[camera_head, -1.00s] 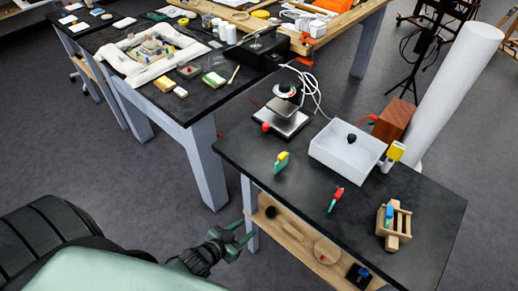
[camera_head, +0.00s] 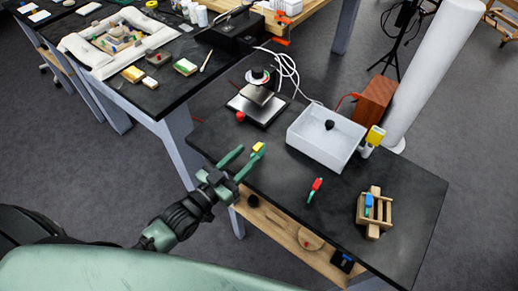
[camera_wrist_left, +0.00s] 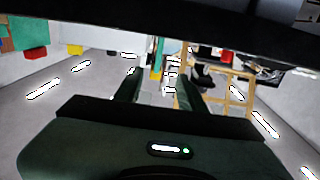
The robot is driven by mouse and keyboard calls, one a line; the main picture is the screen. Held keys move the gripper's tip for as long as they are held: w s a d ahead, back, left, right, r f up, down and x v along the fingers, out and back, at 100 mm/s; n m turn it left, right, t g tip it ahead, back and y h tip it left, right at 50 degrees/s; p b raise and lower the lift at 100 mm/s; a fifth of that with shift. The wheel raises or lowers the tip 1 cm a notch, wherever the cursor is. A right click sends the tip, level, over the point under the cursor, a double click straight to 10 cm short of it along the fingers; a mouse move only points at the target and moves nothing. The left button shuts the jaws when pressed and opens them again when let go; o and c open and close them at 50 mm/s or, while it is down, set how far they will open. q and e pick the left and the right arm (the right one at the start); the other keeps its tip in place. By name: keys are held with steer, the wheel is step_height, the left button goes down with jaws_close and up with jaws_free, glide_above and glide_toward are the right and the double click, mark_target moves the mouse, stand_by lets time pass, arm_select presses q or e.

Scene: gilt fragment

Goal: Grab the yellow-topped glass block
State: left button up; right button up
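The block with a yellow top (camera_head: 258,147) stands near the front left edge of the black table; its lower part is mostly hidden behind a finger of my left gripper. My left gripper (camera_head: 241,158) is open and empty at that edge, its fingers pointing toward the back of the table. One finger is close beside the block in the picture; I cannot tell whether they touch. In the left wrist view the open fingers (camera_wrist_left: 157,84) show, with a narrow yellow and teal shape between them, probably the block. My right gripper is not in view.
Behind are a white tray (camera_head: 322,155), a scale (camera_head: 254,109) and a white stand with a yellow head (camera_head: 376,136). A shelf (camera_head: 290,236) runs below.

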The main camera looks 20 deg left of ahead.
mark_target(254, 152)
arm_select(q)
steer(key=x, duration=0.2)
steer(key=p+x, duration=0.1)
steer(key=x, duration=0.2)
steer(key=shift+s+d, duration=0.15)
steer(key=shift+d, duration=0.1)
steer(key=shift+d+f+p, duration=0.1)
steer(key=shift+p, duration=0.2)
steer(key=shift+c, duration=0.3)
jaws_close()
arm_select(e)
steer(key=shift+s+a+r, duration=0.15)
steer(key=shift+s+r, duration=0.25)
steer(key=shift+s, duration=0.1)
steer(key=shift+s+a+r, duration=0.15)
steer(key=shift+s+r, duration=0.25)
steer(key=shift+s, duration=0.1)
